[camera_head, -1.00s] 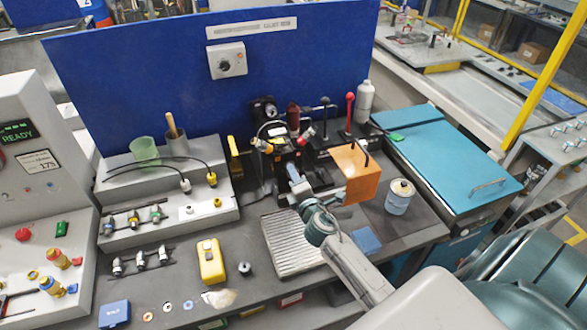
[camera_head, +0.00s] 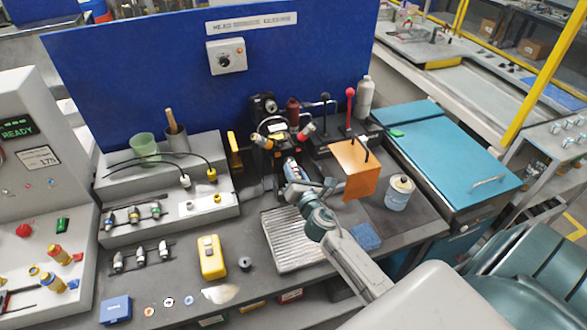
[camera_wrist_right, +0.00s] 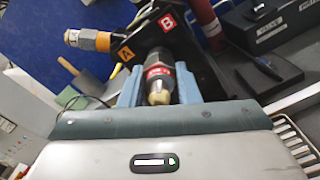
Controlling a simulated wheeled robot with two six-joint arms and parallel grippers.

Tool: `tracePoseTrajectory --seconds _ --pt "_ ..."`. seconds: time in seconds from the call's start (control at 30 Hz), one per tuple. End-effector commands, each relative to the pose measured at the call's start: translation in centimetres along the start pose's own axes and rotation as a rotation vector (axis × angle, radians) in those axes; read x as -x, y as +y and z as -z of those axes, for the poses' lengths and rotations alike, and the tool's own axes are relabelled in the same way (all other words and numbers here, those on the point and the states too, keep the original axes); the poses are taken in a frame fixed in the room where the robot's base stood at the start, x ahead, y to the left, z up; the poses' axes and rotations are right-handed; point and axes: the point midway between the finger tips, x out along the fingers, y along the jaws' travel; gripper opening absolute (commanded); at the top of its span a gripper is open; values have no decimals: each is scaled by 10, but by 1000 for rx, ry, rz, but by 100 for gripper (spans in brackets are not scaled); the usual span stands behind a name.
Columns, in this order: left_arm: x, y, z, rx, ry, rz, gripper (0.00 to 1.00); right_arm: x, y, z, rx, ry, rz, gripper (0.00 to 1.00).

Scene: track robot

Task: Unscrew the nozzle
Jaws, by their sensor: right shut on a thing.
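In the right wrist view, a grey nozzle (camera_wrist_right: 158,82) with a red label and a brass-coloured tip lies between the two blue fingers of my right gripper (camera_wrist_right: 159,92). The gripper is shut on its sides. The nozzle's far end is at a black fixture (camera_wrist_right: 133,42) with labels A and B; I cannot tell how far it is screwed in. In the head view, my right gripper (camera_head: 291,170) is in front of this fixture (camera_head: 270,125), which hides most of the nozzle. My left gripper is not in view.
A ribbed grey tray (camera_head: 290,245) lies below my arm. A grey stepped stand (camera_head: 160,205) with fittings is at left, near a yellow box (camera_head: 212,257). A blue wall (camera_head: 150,75) stands behind.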

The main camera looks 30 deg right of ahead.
Motion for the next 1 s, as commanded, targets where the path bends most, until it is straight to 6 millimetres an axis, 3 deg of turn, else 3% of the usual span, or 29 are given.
tracePoseTrajectory --seconds 0.03,0.13,0.17,0.53,1.0 --pt "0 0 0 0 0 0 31 0 0 0 25 0 0 33" --pt "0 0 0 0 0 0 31 0 0 0 19 0 0 53" --pt "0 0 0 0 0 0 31 0 0 0 19 0 0 55" --pt "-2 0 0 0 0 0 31 7 -1 1 16 1 0 55" --pt "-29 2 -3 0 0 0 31 90 -2 3 17 2 0 55"
